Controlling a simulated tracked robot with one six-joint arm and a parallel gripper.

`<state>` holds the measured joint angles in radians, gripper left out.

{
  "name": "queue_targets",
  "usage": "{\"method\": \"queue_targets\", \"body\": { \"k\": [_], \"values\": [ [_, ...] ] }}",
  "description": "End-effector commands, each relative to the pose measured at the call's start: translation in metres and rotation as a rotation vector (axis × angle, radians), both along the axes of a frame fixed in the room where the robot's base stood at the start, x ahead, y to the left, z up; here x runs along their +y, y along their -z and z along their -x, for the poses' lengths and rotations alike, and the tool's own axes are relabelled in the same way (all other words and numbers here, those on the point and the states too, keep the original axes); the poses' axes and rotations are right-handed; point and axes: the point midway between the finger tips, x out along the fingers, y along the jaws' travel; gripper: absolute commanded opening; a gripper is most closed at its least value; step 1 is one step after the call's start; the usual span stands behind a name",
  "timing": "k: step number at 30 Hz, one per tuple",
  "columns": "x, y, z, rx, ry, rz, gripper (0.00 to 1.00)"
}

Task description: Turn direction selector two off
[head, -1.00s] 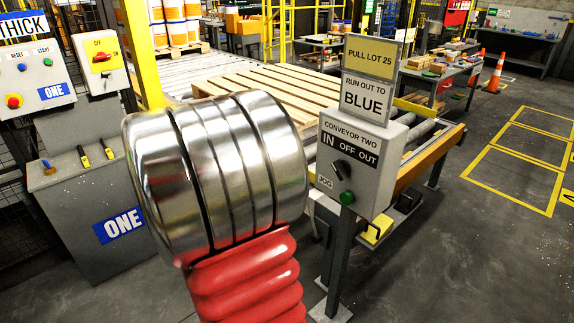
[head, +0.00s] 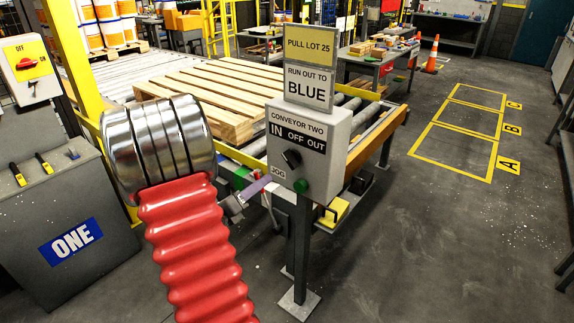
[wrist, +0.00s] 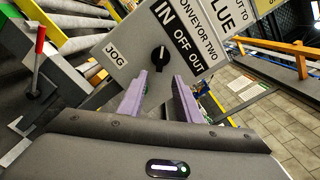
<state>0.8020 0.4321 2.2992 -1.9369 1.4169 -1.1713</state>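The conveyor two selector is a black knob (head: 291,159) on a grey box (head: 328,150) labelled IN, OFF, OUT. In the wrist view the knob (wrist: 158,56) has a white mark that points towards IN. My gripper (wrist: 159,84) is open, its two purple fingers apart and empty. The knob shows ahead of the gap between the fingertips; I see no contact. In the head view a purple finger (head: 256,187) shows at the left side of the box, and my arm hides much of the gripper.
A green JOG button (head: 301,186) sits below the knob. Signs reading PULL LOT 25 (head: 310,44) and RUN OUT TO BLUE (head: 309,87) stand above the box. A wooden pallet (head: 215,92) lies on the roller conveyor behind. A grey ONE cabinet (head: 65,205) stands left. Floor at right is clear.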

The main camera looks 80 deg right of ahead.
Motion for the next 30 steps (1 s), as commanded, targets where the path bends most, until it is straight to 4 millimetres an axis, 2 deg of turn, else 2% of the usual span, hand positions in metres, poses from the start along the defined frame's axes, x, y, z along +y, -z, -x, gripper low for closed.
{"method": "queue_targets", "body": {
  "k": [8, 24, 30],
  "values": [
    [-0.022, 0.000, 0.011, -0.001, 0.004, 0.001, 0.31],
    [-0.096, 0.001, 0.043, -0.001, 0.005, 0.000, 0.31],
    [-0.118, 0.000, 0.052, -0.001, 0.003, 0.000, 0.31]
  ]
}}
